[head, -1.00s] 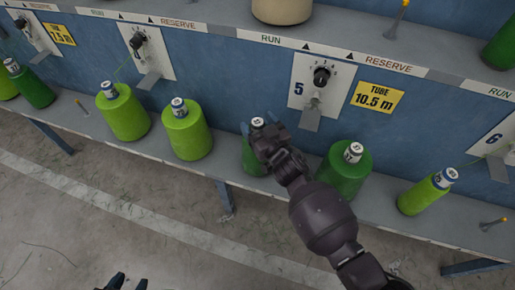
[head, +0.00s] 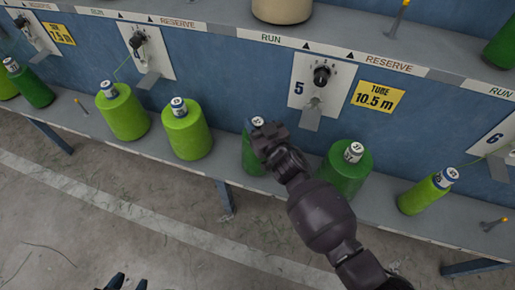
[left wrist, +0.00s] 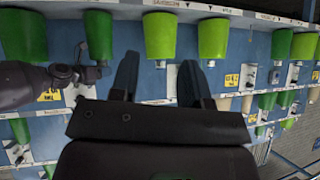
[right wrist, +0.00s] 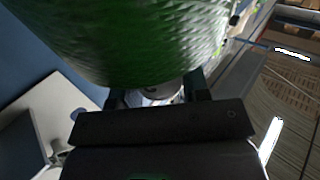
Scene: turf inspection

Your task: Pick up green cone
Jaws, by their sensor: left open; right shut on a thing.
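A dark green cone (head: 252,155) stands on the lower shelf below panel 5, partly hidden behind my right gripper (head: 262,132). My right gripper is shut on its narrow labelled top. In the right wrist view, the cone's textured green body (right wrist: 135,35) fills the upper part, with its top between the fingers (right wrist: 158,95). My left gripper (head: 127,284) is open and empty, only its fingertips showing at the bottom edge of the head view. In the left wrist view, its fingers (left wrist: 158,82) are spread apart, with nothing between them.
A larger green cone (head: 345,172) stands close to the right, partly behind my right arm. Lime cones (head: 188,135) (head: 123,114) stand to the left, another lime cone (head: 420,196) further right. The blue panel (head: 225,85) rises behind. Open floor lies in front of the shelf.

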